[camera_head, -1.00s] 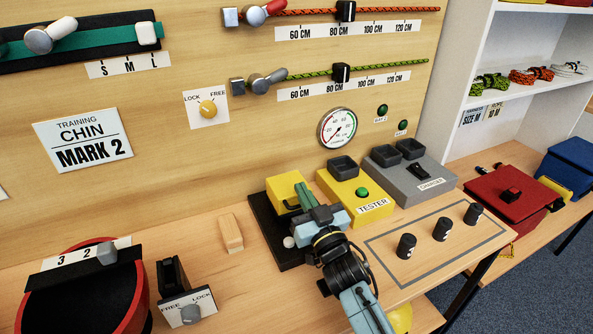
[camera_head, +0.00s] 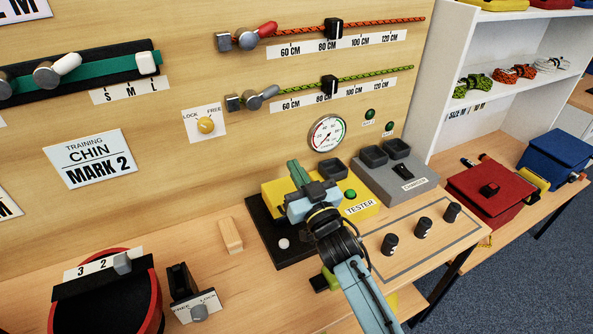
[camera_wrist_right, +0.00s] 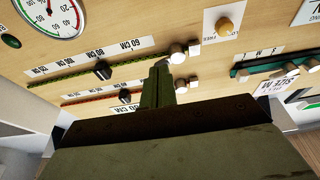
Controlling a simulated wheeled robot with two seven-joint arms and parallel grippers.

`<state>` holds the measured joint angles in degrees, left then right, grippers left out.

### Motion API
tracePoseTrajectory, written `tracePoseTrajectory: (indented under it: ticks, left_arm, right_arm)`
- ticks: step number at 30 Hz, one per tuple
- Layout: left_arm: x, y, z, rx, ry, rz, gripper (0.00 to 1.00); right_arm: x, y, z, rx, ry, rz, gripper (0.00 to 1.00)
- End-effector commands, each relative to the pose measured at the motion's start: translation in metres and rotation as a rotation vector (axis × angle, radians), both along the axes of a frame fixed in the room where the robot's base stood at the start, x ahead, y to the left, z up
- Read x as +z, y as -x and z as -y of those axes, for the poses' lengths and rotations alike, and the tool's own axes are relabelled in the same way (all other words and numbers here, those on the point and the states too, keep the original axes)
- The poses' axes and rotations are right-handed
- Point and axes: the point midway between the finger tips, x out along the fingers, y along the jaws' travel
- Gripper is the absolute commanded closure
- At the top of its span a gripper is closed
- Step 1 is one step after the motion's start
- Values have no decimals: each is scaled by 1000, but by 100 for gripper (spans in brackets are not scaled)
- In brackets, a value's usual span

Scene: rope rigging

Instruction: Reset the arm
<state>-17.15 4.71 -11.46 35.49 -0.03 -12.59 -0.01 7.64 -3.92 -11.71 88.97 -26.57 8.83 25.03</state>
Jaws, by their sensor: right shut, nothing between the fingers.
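My right arm comes in from the bottom of the head view. Its gripper (camera_head: 295,167) has green fingers that are shut together and empty. The fingers point up toward the wooden board, above the black base (camera_head: 262,230) and partly in front of the yellow tester block (camera_head: 360,207). In the right wrist view the shut fingers (camera_wrist_right: 157,88) reach toward the board and appear apart from the rope sliders. The wrist view is upside down. My left gripper is not in view.
A green rope (camera_head: 300,88) and an orange rope (camera_head: 300,31) run along scales on the board. A gauge (camera_head: 326,133) hangs low on it. A grey charger box (camera_head: 400,178), black knobs (camera_head: 423,226) and a red case (camera_head: 488,193) stand right. A wooden block (camera_head: 230,236) stands left.

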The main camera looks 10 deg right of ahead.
Motion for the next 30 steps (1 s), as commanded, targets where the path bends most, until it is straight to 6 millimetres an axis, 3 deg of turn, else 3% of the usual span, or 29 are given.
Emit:
tracePoseTrajectory:
  ticks: [8, 14, 20, 24, 30]
  left_arm:
    - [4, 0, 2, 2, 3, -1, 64]
    - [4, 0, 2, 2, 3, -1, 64]
    - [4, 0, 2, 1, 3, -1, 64]
    - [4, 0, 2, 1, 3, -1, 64]
    - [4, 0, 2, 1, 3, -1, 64]
  right_arm:
    - [2, 1, 3, -8, 2, -13, 100]
    - [-34, 24, 36, -117, 28, -207, 100]
    - [-90, 87, 82, -234, 92, -566, 100]
    - [-121, 149, 103, -259, 148, -829, 100]
    - [-141, 229, 115, -230, 228, -1120, 100]
